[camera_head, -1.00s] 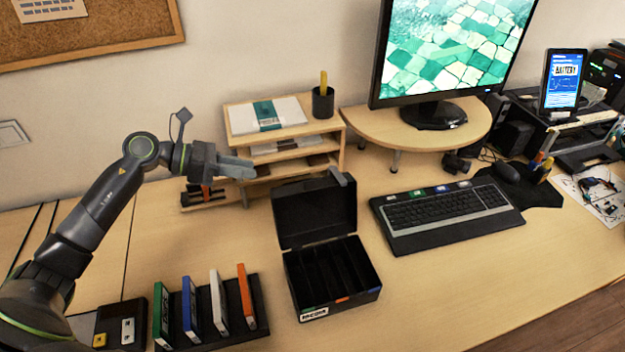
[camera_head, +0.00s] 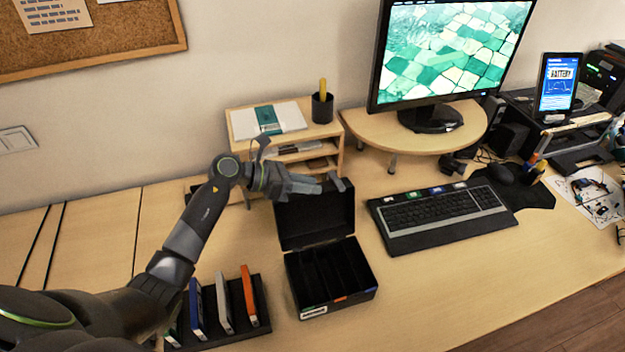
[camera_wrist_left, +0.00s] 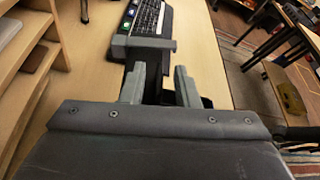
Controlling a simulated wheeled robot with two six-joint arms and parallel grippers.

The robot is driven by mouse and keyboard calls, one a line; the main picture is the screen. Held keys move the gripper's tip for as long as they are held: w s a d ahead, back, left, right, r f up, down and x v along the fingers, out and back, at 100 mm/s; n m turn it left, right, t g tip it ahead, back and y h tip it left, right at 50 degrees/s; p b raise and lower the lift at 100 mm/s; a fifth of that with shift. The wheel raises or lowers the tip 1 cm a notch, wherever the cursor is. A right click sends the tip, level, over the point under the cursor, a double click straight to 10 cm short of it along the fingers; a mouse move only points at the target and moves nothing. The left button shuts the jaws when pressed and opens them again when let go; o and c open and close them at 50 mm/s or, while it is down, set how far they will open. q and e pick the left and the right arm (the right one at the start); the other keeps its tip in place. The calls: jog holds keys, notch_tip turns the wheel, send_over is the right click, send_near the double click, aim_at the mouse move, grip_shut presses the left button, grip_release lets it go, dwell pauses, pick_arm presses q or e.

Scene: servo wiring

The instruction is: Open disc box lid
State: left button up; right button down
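The black disc box (camera_head: 368,294) stands on the desk, its inside showing empty dark compartments and a label on the front. Its lid (camera_head: 316,220) is raised, standing up at the back of the box. A grey tab (camera_head: 339,184) sits on the lid's top edge; a grey piece there also shows in the left wrist view (camera_wrist_left: 143,48). My left gripper (camera_head: 304,187) is at the upper left of the lid, partly in front of it. In the left wrist view its fingers (camera_wrist_left: 160,88) are apart, with a dark part of the box beyond them. I cannot tell whether they touch the lid. My right gripper is not in view.
A disc rack (camera_head: 262,303) with upright coloured cases stands left of the box, partly behind my left arm. A wooden shelf (camera_head: 334,130) stands behind the lid. A keyboard (camera_head: 440,215) lies to the right.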

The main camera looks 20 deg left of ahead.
pick_arm(q)
jog(key=shift+w+d+f, duration=0.25)
jog(key=shift+w+d, duration=0.05)
jog(key=shift+d, duration=0.3)
grip_shut()
